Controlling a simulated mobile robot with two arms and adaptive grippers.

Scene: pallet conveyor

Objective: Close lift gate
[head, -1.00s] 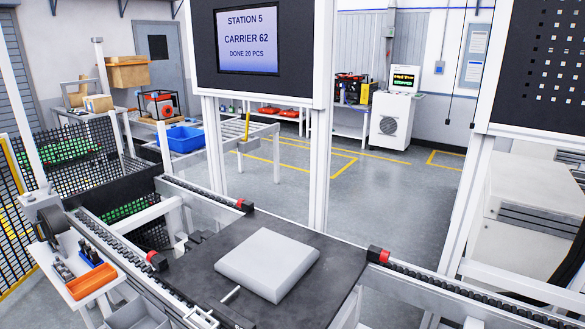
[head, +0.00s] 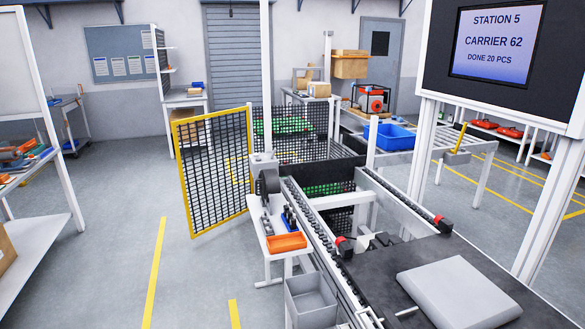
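The lift gate (head: 214,168) is a yellow-framed panel of black mesh left of the conveyor's far end. It stands swung out toward me, at an angle to the dark mesh enclosure (head: 318,128) behind it. Its right edge is by the enclosure's near left corner, and its left edge is out over the open floor. Green items show through the mesh inside the enclosure. Neither of my grippers is in the head view.
The conveyor (head: 320,235) runs from the enclosure to a dark plate with a grey block (head: 458,292). A small side table with an orange tray (head: 286,242) and a grey bin (head: 312,298) stand left of it. Floor left of the gate is clear; a shelf (head: 30,215) stands far left.

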